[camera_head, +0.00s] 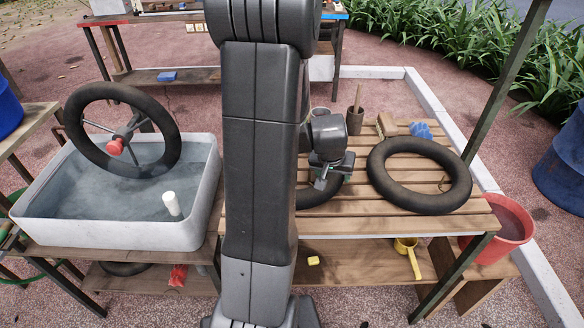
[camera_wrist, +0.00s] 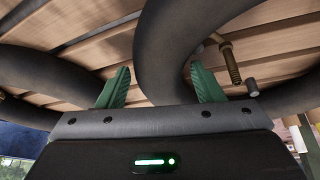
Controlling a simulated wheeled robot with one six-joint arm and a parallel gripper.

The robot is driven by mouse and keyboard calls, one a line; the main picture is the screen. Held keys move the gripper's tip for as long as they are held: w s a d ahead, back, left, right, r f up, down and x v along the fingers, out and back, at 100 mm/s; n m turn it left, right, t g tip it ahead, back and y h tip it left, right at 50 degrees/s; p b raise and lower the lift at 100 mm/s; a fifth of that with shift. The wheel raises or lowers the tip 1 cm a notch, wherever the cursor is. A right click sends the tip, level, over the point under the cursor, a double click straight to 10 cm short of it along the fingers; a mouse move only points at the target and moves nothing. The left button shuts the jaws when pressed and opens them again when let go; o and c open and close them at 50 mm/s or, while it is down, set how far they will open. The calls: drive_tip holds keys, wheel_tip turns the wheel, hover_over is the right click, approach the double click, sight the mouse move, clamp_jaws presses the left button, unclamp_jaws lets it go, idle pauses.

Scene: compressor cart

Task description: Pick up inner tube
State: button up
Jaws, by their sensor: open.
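A black inner tube (camera_head: 328,194) lies on the slatted wooden bench, mostly hidden behind my arm in the head view. A second black inner tube (camera_head: 420,175) lies flat to its right on the same bench. My gripper (camera_head: 322,182) is over the partly hidden tube, pointing down. In the wrist view, my gripper (camera_wrist: 162,88) has its green fingers apart, with a curved black tube section (camera_wrist: 165,50) showing between them. I cannot tell whether the fingers touch it. A brass valve stem (camera_wrist: 230,62) shows beside that section.
A grey water basin (camera_head: 205,185) at left has a spoked wheel with a black tire (camera_head: 170,160) over it. A red bucket (camera_head: 500,228) stands at right.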

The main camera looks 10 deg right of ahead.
drive_tip(key=shift+x, duration=1.65)
